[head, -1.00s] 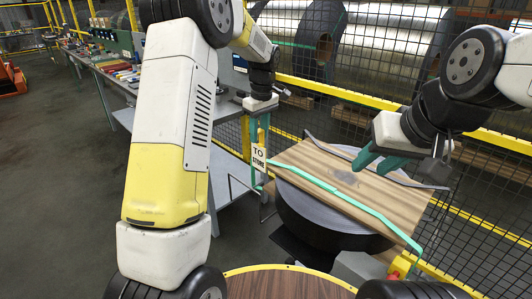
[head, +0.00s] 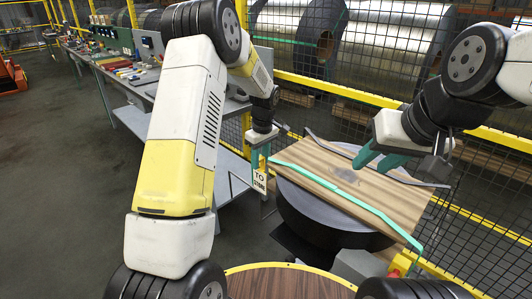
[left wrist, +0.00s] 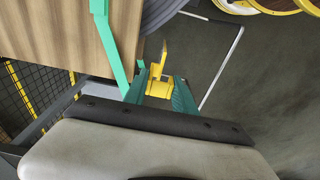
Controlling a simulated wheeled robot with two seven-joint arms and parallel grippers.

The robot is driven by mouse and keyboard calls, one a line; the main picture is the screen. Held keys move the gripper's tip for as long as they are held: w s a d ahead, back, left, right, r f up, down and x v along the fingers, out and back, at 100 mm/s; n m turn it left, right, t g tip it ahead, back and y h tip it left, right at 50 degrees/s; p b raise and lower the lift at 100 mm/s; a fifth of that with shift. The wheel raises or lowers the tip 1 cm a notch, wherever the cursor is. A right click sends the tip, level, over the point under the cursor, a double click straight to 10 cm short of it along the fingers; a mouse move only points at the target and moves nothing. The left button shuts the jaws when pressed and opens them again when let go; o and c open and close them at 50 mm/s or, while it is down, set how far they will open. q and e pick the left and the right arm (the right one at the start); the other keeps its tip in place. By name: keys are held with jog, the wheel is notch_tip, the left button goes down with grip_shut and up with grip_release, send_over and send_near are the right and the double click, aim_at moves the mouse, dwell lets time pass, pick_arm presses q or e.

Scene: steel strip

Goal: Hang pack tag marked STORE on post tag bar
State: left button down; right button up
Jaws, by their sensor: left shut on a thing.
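The white tag (head: 259,181) reads "TO STORE" in dark letters. It hangs upright below my left gripper (head: 260,160), at the near left side of the wooden board. My left gripper is shut on the tag. In the left wrist view, a yellow piece (left wrist: 159,86) shows between the fingers of the left gripper (left wrist: 158,92); I cannot tell whether it belongs to the tag. My right gripper (head: 378,160) is open and empty over the right part of the board. I cannot make out the post tag bar.
A wire mesh fence with yellow rails (head: 340,92) stands behind. A workbench (head: 140,85) with tools is at the left. The floor at left is clear.

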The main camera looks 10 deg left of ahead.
aim_at(241, 179)
pick_arm(q)
jog(key=shift+s, duration=0.1)
jog(key=shift+s+a, duration=0.9)
jog(key=shift+s, duration=0.3)
jog(key=shift+s+a, duration=0.95)
jog(key=shift+s, duration=0.2)
jog(key=shift+s+a, duration=0.9)
jog(key=shift+s, duration=0.3)
jog(key=shift+f, duration=0.55)
jog(key=shift+r, duration=0.6)
jog(key=shift+f, duration=0.1)
